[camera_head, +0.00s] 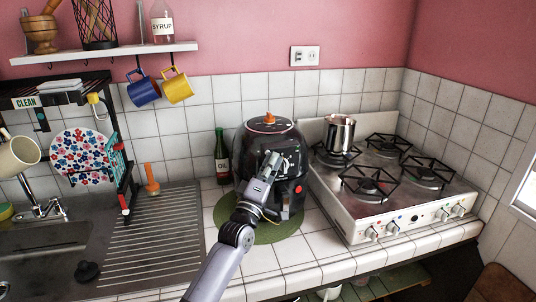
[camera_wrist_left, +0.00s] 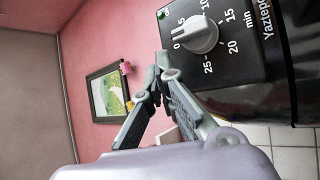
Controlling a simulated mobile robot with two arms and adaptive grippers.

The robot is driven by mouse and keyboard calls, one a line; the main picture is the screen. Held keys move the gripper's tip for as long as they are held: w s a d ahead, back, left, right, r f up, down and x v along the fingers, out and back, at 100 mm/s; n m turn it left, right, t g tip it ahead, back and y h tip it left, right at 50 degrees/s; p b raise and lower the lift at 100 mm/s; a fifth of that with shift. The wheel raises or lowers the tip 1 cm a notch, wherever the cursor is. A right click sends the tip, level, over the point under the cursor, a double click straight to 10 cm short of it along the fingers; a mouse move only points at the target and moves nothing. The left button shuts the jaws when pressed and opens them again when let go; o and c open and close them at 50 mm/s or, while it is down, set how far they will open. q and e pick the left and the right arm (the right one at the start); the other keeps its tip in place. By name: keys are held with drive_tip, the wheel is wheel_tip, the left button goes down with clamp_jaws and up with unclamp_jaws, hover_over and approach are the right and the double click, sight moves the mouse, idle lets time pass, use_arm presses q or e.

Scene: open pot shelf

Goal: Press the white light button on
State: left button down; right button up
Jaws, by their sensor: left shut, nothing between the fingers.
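A black countertop appliance (camera_head: 262,140) with an orange-topped lid stands on a round green mat (camera_head: 262,232). My left gripper (camera_head: 271,160) is in front of its face in the head view. In the left wrist view my left gripper (camera_wrist_left: 160,68) is shut and empty, its tips just beside the black control panel (camera_wrist_left: 222,60). The panel carries a white timer knob (camera_wrist_left: 198,35) and a small green light or button (camera_wrist_left: 161,14). I cannot tell whether the tips touch the panel. I cannot clearly make out a white light button there. My right gripper is not in view.
A white wall plate (camera_head: 305,56) is on the pink wall. A dark green bottle (camera_head: 222,158) stands left of the appliance. The stove (camera_head: 390,180) with a metal pot (camera_head: 339,133) is to the right, the sink drainboard (camera_head: 160,240) to the left. The front counter tiles are clear.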

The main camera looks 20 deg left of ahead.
use_arm(q)
drive_tip(key=shift+s+d, duration=0.3)
drive_tip(key=shift+s, duration=0.15)
drive_tip(key=shift+p, duration=0.3)
drive_tip(key=shift+s+d+p, duration=0.55)
drive_tip(key=shift+s, duration=0.3)
drive_tip(key=shift+s+d+p, duration=0.55)
drive_tip(key=shift+s, duration=0.25)
drive_tip(key=shift+s+d+p, duration=0.55)
drive_tip(key=shift+s, duration=0.3)
